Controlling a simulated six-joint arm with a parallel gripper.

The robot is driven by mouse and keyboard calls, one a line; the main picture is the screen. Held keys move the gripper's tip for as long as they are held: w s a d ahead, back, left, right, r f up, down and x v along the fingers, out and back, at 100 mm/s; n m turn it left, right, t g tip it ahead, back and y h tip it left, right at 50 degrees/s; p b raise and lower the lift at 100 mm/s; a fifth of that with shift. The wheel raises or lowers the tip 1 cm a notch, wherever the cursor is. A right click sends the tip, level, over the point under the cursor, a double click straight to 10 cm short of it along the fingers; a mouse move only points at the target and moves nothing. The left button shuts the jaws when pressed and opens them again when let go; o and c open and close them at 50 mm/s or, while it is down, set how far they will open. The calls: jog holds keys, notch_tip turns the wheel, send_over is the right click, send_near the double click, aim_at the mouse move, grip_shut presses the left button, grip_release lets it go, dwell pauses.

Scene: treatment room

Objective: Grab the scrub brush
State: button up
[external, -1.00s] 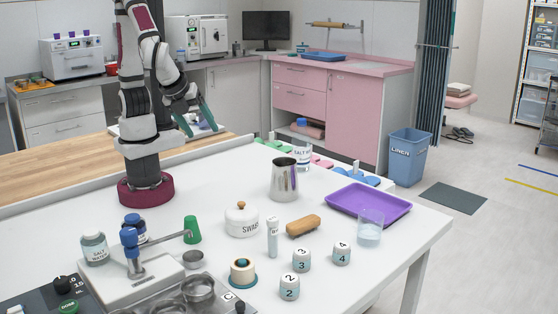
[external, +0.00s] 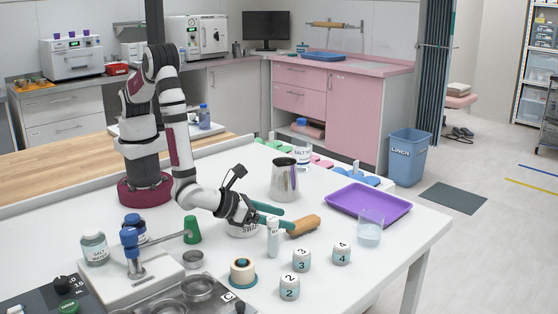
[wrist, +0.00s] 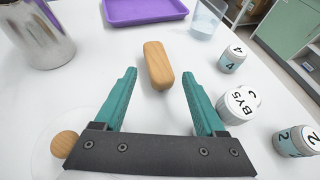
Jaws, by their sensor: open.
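The scrub brush (external: 303,226) has a wooden, rounded, oblong back and lies on the white table. In the wrist view the brush (wrist: 158,65) sits just ahead of the fingertips, roughly centred between them. Its bristles are hidden from above. My gripper (wrist: 158,78) is open and empty, with two teal fingers spread apart. In the external view my gripper (external: 284,217) is low over the table, its fingers pointing right at the near end of the brush. Whether a finger touches it cannot be told there.
A slim vial (external: 273,240) stands close in front. A steel pitcher (external: 284,182) is behind, a purple tray (external: 368,202) and a clear cup (external: 370,230) to the right. Several numbered jars (external: 302,260) stand in front.

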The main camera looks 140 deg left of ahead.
aim_at(300, 222)
jog(key=x, duration=0.6)
jog(key=shift+s, duration=0.2)
grip_shut()
